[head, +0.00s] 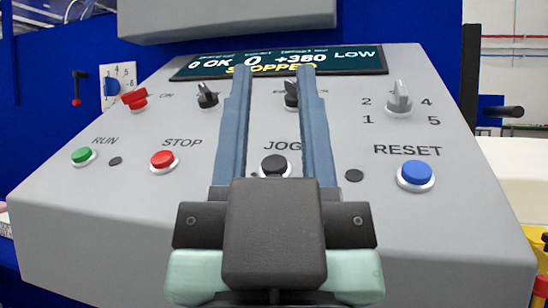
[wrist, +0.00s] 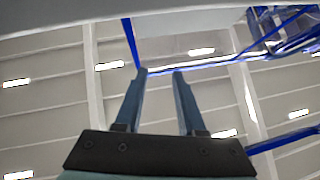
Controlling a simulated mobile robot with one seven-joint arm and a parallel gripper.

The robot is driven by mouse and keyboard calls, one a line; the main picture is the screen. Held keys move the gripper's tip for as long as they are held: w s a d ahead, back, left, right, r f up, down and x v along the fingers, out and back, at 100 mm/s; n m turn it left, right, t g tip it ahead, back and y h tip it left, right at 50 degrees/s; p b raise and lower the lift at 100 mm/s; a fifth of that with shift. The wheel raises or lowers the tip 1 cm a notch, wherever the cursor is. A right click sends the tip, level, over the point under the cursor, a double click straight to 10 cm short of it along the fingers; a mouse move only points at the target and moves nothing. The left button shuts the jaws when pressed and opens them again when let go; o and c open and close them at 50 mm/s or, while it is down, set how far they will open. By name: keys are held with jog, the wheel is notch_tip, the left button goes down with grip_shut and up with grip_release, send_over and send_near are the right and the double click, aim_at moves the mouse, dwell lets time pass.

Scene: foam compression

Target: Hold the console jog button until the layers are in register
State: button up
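The black jog button (head: 275,164) sits under the JOG label on the sloped grey console (head: 100,235), with its lower part hidden behind my gripper body. My gripper (head: 272,82) is in front of the console, its two blue-grey fingers apart with nothing between them. In the head view the fingers frame the jog button and reach up across the panel to the display; whether they touch the panel I cannot tell. The display (head: 270,62) reads "0 OK", "0", "+380", "LOW" and a partly covered "STOPPED". In the wrist view the open gripper (wrist: 159,74) points toward the ceiling.
Also on the console are a green RUN button (head: 83,156), a red STOP button (head: 163,160), a blue RESET button (head: 416,174) and a numbered selector knob (head: 399,98). A red switch (head: 134,97) and two black knobs sit higher. A grey housing (head: 225,16) overhangs the display.

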grip_shut()
dwell(1.5)
